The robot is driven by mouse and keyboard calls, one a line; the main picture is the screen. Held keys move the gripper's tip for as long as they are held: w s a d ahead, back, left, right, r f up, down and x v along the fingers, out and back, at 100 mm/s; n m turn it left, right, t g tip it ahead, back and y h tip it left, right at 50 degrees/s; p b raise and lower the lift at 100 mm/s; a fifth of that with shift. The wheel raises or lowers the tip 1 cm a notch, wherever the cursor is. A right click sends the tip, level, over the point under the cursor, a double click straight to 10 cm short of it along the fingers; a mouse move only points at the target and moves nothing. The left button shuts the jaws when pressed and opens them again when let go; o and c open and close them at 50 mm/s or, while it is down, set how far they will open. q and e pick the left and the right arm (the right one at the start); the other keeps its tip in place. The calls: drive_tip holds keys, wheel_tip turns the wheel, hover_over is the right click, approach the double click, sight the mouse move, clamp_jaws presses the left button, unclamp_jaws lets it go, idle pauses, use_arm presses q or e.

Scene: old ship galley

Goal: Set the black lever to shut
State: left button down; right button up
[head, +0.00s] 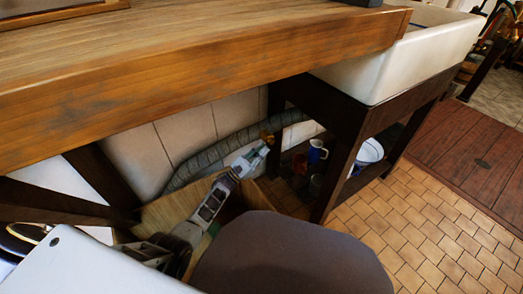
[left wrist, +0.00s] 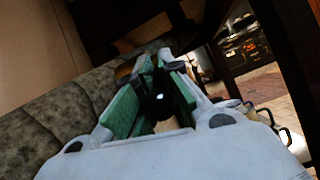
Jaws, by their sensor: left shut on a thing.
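My left gripper (head: 261,148) reaches under the counter, close to a small brass fitting (head: 267,136) at the lagged pipe. The left wrist view shows the gripper (left wrist: 158,74) from behind, its green-lined fingers on either side of a dark part, the black lever (left wrist: 159,103), with a bright glint on it. The fingers are closed on the lever. Part of the brass fitting (left wrist: 128,70) shows just beyond the left finger. In the head view the lever is too small or hidden to make out. My right gripper is in neither view.
The wooden counter (head: 200,75) overhangs my left arm. A grey lagged pipe (head: 205,160) runs along the tiled wall. A wooden box (head: 160,212) stands below the arm. Dark legs hold a white sink (head: 405,62); a blue jug (head: 317,152) stands beneath. Tiled floor lies open at right.

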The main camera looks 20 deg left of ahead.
use_arm(q)
drive_tip(key=shift+f+t+h, duration=0.3)
drive_tip(key=shift+f+t, duration=0.1)
drive_tip(key=shift+f, duration=0.1)
idle(0.5)
drive_tip(key=c, duration=1.5)
unclamp_jaws()
drive_tip(key=shift+s+a+f, duration=0.35)
drive_tip(key=shift+s+a, duration=0.1)
drive_tip(key=shift+a, duration=0.05)
drive_tip(key=shift+v, duration=5)
drive_tip(key=shift+s, duration=0.1)
